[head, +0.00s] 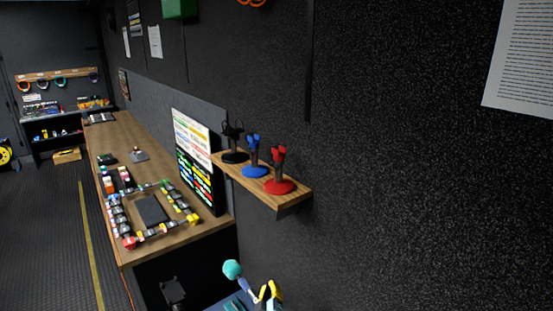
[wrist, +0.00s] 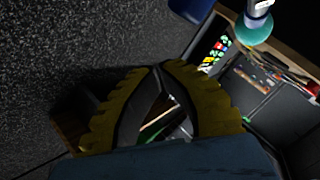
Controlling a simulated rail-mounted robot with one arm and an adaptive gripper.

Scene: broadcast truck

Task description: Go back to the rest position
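My gripper (head: 268,290) shows at the bottom of the head view, its yellow fingers low in front of the dark wall. In the wrist view the ribbed yellow fingers (wrist: 161,68) curve in until their tips meet. The gap behind the tips shows only background, and I see nothing held. A microphone with a teal ball head (head: 233,269) is left of the gripper in the head view. It also shows at the upper right of the wrist view (wrist: 254,30), apart from the fingers. What supports it is unclear.
A wooden wall shelf (head: 228,167) above the gripper bears black (head: 234,157), blue (head: 255,171) and red (head: 279,186) stands. A long wooden desk (head: 177,240) with a monitor (head: 197,160) and control gear runs along the wall. Open floor (head: 55,230) lies left.

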